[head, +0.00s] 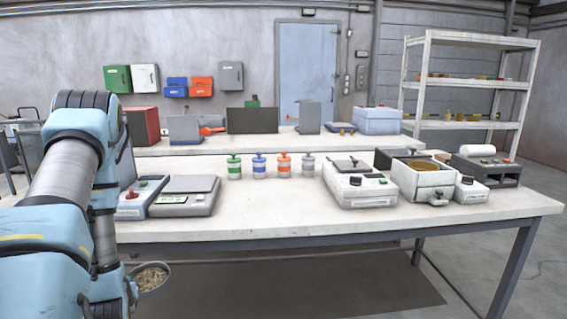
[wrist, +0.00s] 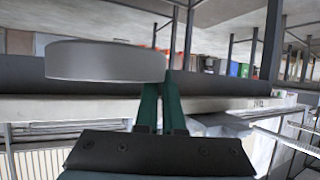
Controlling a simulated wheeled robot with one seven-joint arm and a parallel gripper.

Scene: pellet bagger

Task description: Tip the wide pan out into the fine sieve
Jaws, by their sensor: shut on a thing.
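The wide pan (head: 152,282) shows at the lower left of the head view, a round grey pan with pale pellets in it, low in front of the table. In the wrist view it is a grey disc-like side (wrist: 105,62) at the left of the fingers. My gripper (wrist: 167,85) has its green fingers shut on the pan's edge. In the head view my arm hides most of the gripper. A pale box (head: 423,182) at the table's right end has a round opening with a tan-brown surface; I cannot tell whether this is the fine sieve.
The white table (head: 330,219) carries a scale (head: 186,196) at left, several colour-banded jars (head: 258,166) in the middle and a grey device (head: 359,186) right of them. A back bench (head: 290,138) and a shelf rack (head: 468,85) stand behind. The table's front strip is clear.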

